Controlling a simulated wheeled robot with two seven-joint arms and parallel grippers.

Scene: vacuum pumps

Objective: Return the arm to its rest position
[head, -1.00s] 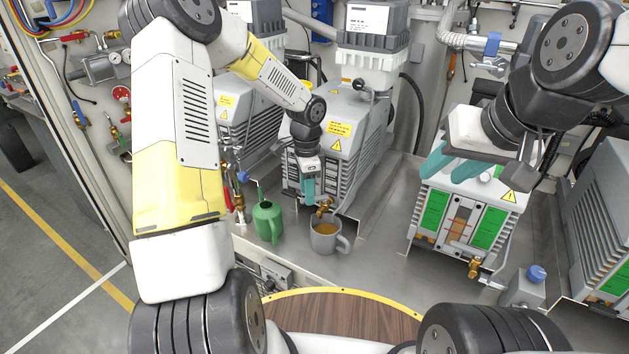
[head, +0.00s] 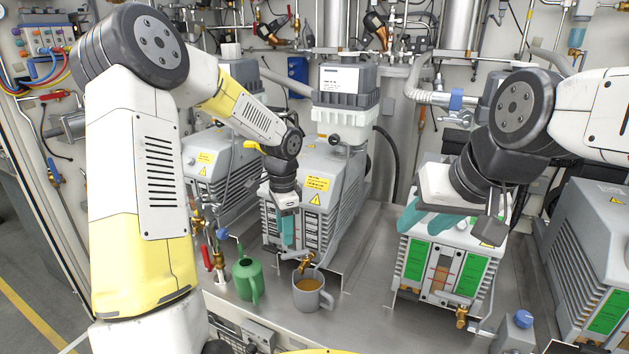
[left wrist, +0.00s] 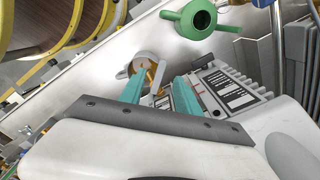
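My left gripper (head: 287,232) hangs down in front of the middle pump, above and behind the grey mug. In the left wrist view its two teal fingers (left wrist: 162,90) are apart with nothing held between them. The grey mug (head: 300,299) stands upright below a brass tap (head: 307,262) and holds brown liquid. In the left wrist view the mug (left wrist: 146,60) shows beyond the fingers. My right gripper (head: 426,219) is over the top front of the right-hand pump (head: 440,272). Its teal fingers look apart and empty. Any contact with that pump cannot be told.
A green watering can (head: 248,280) stands left of the mug; it also shows in the left wrist view (left wrist: 196,22). The middle pump (head: 318,190) is close behind my left gripper. A grey box with a blue knob (head: 523,319) is at lower right. Bare metal bench (head: 362,300) lies between mug and right-hand pump.

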